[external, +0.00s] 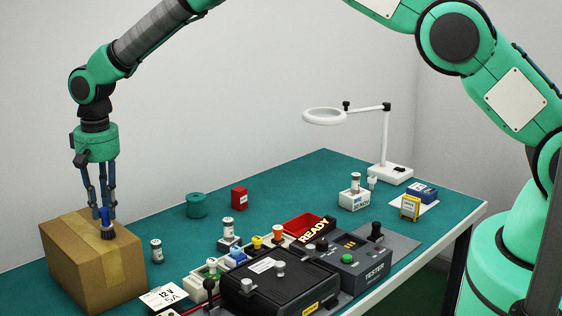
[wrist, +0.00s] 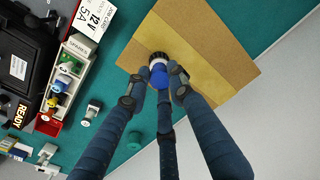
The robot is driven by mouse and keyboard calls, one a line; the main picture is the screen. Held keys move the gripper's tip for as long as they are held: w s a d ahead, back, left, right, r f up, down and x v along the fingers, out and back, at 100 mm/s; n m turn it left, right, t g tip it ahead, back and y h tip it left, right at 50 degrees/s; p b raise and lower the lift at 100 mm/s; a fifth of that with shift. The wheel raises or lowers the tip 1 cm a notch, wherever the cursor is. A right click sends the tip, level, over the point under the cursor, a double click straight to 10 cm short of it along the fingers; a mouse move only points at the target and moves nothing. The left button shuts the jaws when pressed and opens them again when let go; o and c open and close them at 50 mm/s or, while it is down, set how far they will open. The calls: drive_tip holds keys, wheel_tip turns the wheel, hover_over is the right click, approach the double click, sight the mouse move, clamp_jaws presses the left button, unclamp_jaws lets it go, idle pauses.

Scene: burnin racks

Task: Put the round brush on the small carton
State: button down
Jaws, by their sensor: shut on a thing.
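The small carton (external: 75,272) is a brown cardboard box with a tape strip, standing at the left end of the green table. Its top also shows in the wrist view (wrist: 215,38). The round brush (external: 107,232) has a blue handle and dark bristles. My gripper (external: 104,212) points straight down over the carton, its fingers shut around the blue handle. In the wrist view the brush (wrist: 159,76) sits between the fingertips (wrist: 154,84), over the tape strip. The bristles point down at the carton's top; I cannot tell whether they touch it.
A small vial (external: 156,251) stands just right of the carton. A green spool (external: 196,205) and a red box (external: 239,198) stand farther back. A 12 V card (external: 163,297), a black case (external: 270,290) and a tester (external: 352,268) fill the front. A ring lamp (external: 385,145) stands at the back right.

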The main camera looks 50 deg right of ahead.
sight(106, 210)
drive_tip(key=shift+f, duration=0.1)
idle(0.3)
drive_tip(key=c, duration=1.5)
unclamp_jaws()
drive_tip(key=r, duration=0.4)
drive_tip(key=r+b, duration=0.1)
drive_tip(key=r, duration=0.7)
drive_tip(key=shift+s+r, duration=0.15)
drive_tip(key=shift+s, duration=0.1)
drive_tip(key=shift+d, duration=0.1)
